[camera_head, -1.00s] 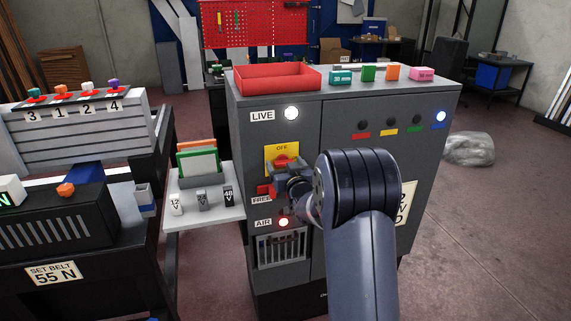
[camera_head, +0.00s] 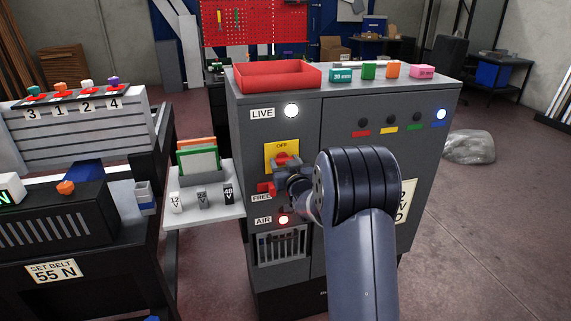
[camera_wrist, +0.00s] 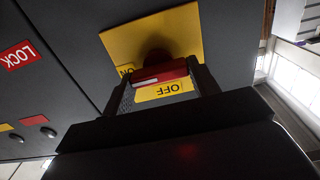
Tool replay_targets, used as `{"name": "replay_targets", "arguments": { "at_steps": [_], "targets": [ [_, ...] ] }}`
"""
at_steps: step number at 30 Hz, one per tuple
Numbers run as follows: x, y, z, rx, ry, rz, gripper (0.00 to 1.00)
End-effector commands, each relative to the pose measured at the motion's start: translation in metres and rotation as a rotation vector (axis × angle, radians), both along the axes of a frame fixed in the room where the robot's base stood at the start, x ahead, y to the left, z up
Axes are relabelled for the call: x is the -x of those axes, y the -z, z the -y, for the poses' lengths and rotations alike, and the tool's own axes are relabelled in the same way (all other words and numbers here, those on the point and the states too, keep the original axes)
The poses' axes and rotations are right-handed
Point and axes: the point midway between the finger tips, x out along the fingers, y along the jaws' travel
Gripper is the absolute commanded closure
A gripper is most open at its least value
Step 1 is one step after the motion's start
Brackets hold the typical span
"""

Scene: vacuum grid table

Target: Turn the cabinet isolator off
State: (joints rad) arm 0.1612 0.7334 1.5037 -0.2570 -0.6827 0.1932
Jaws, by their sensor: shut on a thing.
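The cabinet isolator is a yellow plate (camera_head: 271,152) with a red handle (camera_head: 284,159) on the front of the grey cabinet (camera_head: 300,108). The word OFF shows at the plate's top in the head view. My gripper (camera_head: 286,167) is shut on the red handle. In the wrist view, the handle (camera_wrist: 160,73) lies between the two fingers of my gripper (camera_wrist: 163,82), in front of the yellow plate (camera_wrist: 150,35). There OFF appears upside down below the handle, and ON is partly hidden at its left. A white stripe shows on the handle's left part.
A red part (camera_head: 265,188) sits above the FREE label. A red tray (camera_head: 278,76) and coloured blocks stand on top.

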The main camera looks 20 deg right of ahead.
Motion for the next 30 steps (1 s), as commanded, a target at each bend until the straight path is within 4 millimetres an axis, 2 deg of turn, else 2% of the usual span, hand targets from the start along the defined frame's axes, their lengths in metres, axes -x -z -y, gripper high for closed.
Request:
{"name": "replay_targets", "arguments": {
  "at_steps": [11,30],
  "targets": [
    [0.0001,0.0065,-0.0007,0.178,0.0,0.005,0.66],
    [0.0001,0.0071,-0.0025,0.777,0.001,0.001,0.66]
  ]
}}
